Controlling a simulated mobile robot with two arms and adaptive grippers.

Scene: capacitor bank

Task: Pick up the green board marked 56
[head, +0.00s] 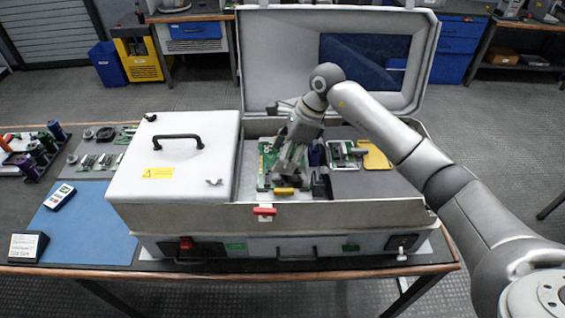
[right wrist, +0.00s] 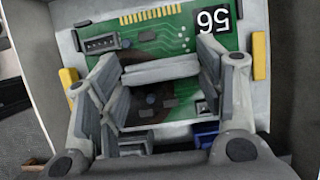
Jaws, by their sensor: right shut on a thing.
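The green board marked 56 (right wrist: 160,35) lies in the open compartment of the white cabinet (head: 350,215). Its black 56 label is upside down in the right wrist view, and its left part shows in the head view (head: 266,158). My right gripper (right wrist: 163,72) is over the board, with its fingers to either side of a grey bar across the board's middle. It is shut on this bar, which looks like part of the board. The gripper (head: 288,172) hides much of the board in the head view. My left gripper is not in view.
The raised lid (head: 285,60) stands behind the compartment. A closed white cover with a black handle (head: 178,165) is at left. Another board (head: 346,154) and a yellow piece (head: 375,157) lie right of my gripper. The compartment's front wall is close to the gripper.

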